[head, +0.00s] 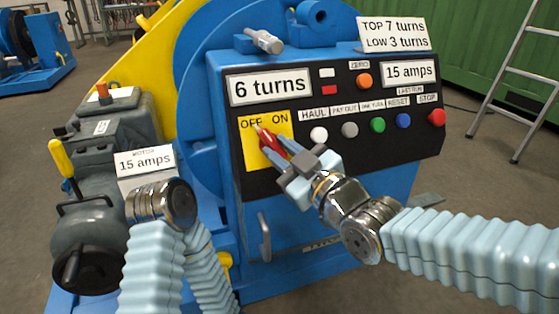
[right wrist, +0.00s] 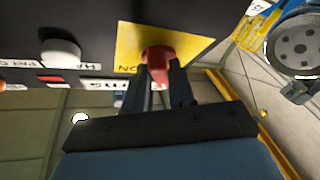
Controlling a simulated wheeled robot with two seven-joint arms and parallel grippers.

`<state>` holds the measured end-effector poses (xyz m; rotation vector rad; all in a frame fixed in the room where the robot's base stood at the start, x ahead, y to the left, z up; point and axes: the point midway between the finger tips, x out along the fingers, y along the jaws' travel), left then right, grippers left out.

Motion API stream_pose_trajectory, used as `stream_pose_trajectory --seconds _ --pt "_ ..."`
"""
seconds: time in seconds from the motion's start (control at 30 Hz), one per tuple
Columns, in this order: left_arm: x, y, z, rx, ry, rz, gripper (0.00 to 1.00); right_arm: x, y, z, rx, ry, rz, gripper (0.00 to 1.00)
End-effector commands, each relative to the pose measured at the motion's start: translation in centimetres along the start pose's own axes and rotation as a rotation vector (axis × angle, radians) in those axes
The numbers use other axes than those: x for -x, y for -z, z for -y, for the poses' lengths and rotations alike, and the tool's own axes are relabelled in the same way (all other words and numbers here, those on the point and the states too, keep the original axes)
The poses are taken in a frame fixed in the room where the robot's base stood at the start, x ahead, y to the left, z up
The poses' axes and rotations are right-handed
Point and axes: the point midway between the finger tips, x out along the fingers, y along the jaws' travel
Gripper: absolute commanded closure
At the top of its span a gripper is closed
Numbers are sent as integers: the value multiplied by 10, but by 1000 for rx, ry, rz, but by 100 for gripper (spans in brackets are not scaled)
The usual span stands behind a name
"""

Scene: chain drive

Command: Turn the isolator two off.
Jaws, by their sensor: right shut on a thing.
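The isolator is a red handle (head: 268,138) on a yellow plate (head: 250,153) marked OFF and ON, at the left of the black control panel. No label "two" is readable on it. The handle is tilted, its upper end towards the OFF word. My right gripper (head: 276,153) is shut on the handle and partly hides it. In the right wrist view the red handle (right wrist: 158,62) sits between the two dark fingertips (right wrist: 161,75), in front of the yellow plate (right wrist: 128,45). My left arm shows at lower left, but its gripper fingers cannot be seen.
A row of push buttons, among them a white one (head: 319,134) and a red one (head: 437,117), lies right of the isolator. A grey motor unit (head: 95,215) with a yellow lever (head: 61,158) stands at left. A ladder (head: 520,80) stands at right.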

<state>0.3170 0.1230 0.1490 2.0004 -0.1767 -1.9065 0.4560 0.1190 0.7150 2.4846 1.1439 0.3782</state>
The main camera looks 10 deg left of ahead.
Motion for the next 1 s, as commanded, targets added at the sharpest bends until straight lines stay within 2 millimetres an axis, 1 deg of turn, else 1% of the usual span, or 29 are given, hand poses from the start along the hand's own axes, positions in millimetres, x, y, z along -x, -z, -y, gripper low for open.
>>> stream_pose_trajectory --seconds 0.07,0.4,0.63,1.0 --pt "2 0 -1 0 0 0 100 0 0 -4 44 28 2 100" --pt "13 0 -5 -1 0 3 100 -1 2 -6 189 134 0 100" --pt "15 -1 -6 -1 0 4 100 -1 2 -5 225 161 -1 100" --pt "15 -1 -6 -1 0 4 100 -1 2 -5 231 165 -4 100"
